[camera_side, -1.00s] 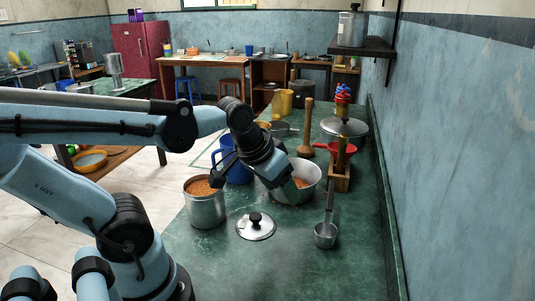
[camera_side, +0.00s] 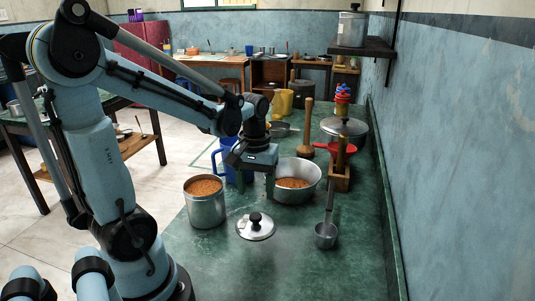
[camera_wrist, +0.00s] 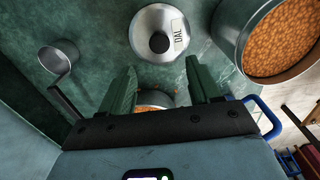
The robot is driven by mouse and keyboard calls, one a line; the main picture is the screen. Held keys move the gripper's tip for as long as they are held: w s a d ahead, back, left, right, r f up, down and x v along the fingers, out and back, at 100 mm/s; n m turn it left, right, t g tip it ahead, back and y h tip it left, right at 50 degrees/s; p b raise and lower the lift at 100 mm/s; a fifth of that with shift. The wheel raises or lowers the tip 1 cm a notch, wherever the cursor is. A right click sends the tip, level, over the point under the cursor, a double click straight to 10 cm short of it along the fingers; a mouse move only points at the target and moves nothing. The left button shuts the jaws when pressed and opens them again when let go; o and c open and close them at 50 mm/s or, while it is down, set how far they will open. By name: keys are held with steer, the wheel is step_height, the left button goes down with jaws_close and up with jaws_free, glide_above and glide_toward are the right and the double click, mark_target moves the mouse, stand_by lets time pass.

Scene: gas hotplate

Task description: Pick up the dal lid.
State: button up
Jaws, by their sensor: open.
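The dal lid (camera_side: 255,230) is a round silver lid with a black knob. It lies flat on the green counter (camera_side: 285,265), in front of the pots. In the wrist view the lid (camera_wrist: 143,37) shows its knob and a white label reading DAL, just beyond my fingertips. My gripper (camera_side: 256,186) points down, fingers apart and empty, behind the lid and beside the wide pan. In the wrist view my gripper (camera_wrist: 161,66) has its two green fingers spread, with the lid outside them.
A steel pot (camera_side: 206,213) of orange dal stands left of the lid. A wide pan (camera_side: 298,194) with orange contents is right of my gripper. A blue mug (camera_side: 230,173) stands behind. A ladle (camera_side: 326,236) lies to the right. The counter in front of the lid is clear.

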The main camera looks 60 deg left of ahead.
mark_target(256, 216)
steer(key=shift+s+d+f, duration=0.15)
steer(key=shift+f, duration=1.65)
steer(key=shift+s+d+f, duration=0.1)
steer(key=shift+f, duration=1.7)
steer(key=c, duration=1.1)
